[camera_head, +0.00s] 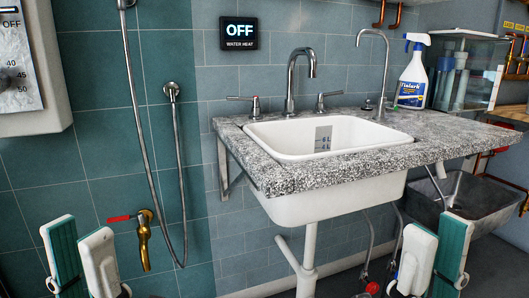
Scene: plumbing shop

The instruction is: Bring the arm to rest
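My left gripper (78,234) is at the bottom left of the head view, fingers pointing up. Its green inner pad shows between white finger edges; the fingers stand apart with nothing seen between them. My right gripper (436,232) is at the bottom right, in front of the space below the counter. Its fingers are also apart and empty. Both are low in the picture, and the rest of both arms is out of view.
A white sink (280,207) sits in a speckled stone counter (440,150). A spray bottle (413,85) and a glass tank (463,75) stand at its back right. A brass tap (143,240) and shower hose (137,120) are on the left wall. A dark basin (475,200) is lower right.

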